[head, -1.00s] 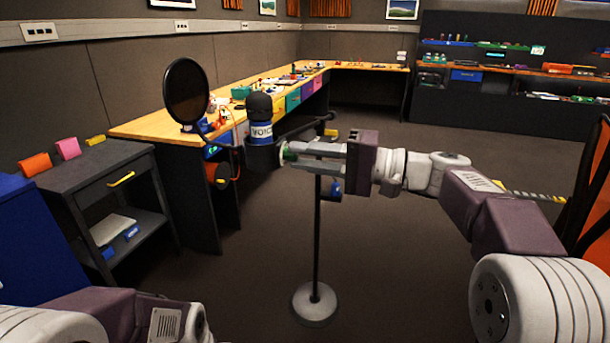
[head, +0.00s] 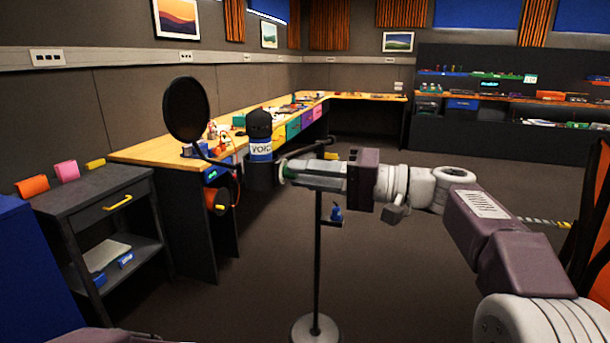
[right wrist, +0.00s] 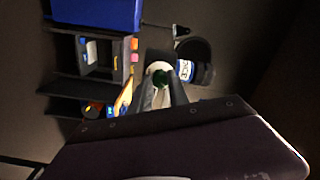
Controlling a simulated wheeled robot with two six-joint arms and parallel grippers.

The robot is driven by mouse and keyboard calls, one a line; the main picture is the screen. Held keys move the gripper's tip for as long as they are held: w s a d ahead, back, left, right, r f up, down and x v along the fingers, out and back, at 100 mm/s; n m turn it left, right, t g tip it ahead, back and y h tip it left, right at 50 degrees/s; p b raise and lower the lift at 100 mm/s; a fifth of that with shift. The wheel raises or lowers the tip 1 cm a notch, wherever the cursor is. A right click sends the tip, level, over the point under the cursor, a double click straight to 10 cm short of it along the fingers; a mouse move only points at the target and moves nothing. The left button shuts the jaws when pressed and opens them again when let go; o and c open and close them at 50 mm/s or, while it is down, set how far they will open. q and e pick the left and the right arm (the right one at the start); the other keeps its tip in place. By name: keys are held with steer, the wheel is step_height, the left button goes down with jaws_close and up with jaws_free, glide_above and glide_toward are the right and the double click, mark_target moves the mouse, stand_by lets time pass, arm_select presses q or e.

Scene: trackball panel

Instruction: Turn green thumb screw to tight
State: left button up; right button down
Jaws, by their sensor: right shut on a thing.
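The green thumb screw (right wrist: 160,79) sits on the side of the microphone mount, and in the head view its green edge (head: 290,171) shows between my fingertips. My right gripper (head: 292,173) is shut on it, coming in from the right; its fingers (right wrist: 159,88) flank the screw in the right wrist view. The dark microphone (head: 258,124) with a blue and white label stands upright in the mount, just left of the screw. How tight the screw is cannot be told. My left gripper is not in view.
A round black pop filter (head: 186,109) stands left of the microphone. The stand's pole (head: 317,255) runs down to a round base (head: 315,329). A wooden workbench (head: 170,147) lies behind, and a dark drawer cart (head: 95,208) stands at left.

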steer(key=c, duration=1.3)
jaws_free()
steer(key=shift+o, duration=0.2)
steer(key=p+v, duration=0.1)
steer(key=v, duration=0.8)
